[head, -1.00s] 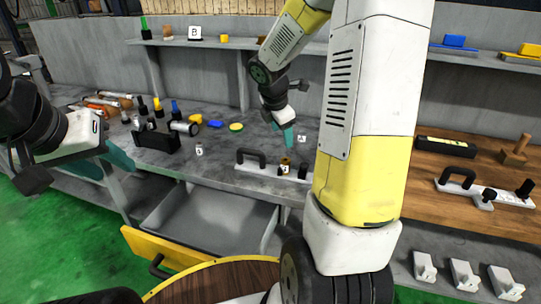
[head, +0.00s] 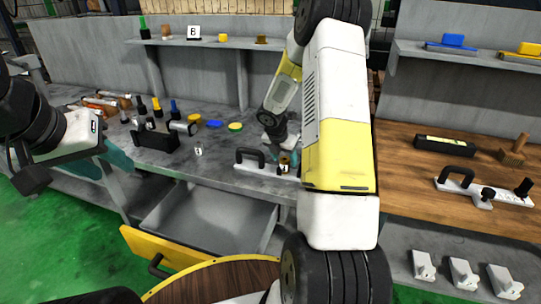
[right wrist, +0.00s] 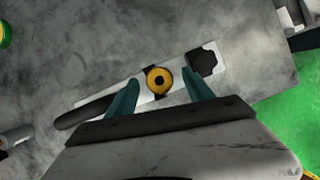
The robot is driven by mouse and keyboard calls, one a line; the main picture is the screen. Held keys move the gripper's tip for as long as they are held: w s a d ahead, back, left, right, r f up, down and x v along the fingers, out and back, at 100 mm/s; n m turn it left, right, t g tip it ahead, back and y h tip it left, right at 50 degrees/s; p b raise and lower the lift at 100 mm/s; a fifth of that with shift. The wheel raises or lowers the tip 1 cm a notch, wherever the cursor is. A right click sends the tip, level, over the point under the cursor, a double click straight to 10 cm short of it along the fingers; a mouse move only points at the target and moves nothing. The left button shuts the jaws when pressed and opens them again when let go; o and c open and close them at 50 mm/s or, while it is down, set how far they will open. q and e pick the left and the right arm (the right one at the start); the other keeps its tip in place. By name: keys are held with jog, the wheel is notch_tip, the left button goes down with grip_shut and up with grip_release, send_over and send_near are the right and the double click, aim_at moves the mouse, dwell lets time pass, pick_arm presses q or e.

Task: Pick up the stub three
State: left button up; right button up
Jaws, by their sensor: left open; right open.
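A small brass-coloured stub with a dark centre stands on a white plate with a black handle; in the right wrist view the stub (right wrist: 160,80) shows as a yellow ring, and the plate (right wrist: 146,98) runs diagonally. In the head view the stub (head: 284,168) carries a small tag that I cannot read, so I cannot confirm it is stub three. My right gripper (right wrist: 160,88) is open, with its teal fingers on either side of the stub. In the head view the right gripper (head: 283,157) is partly hidden by my arm. My left gripper (head: 116,158) is open and empty at the left.
A black handle (head: 251,156) and a dark knob (right wrist: 205,61) stand on the same plate. An open drawer (head: 208,222) is below the bench front.

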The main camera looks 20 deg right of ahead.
jog(key=shift+f, duration=0.15)
grip_shut()
jog(key=shift+w, duration=0.1)
dwell(1.3)
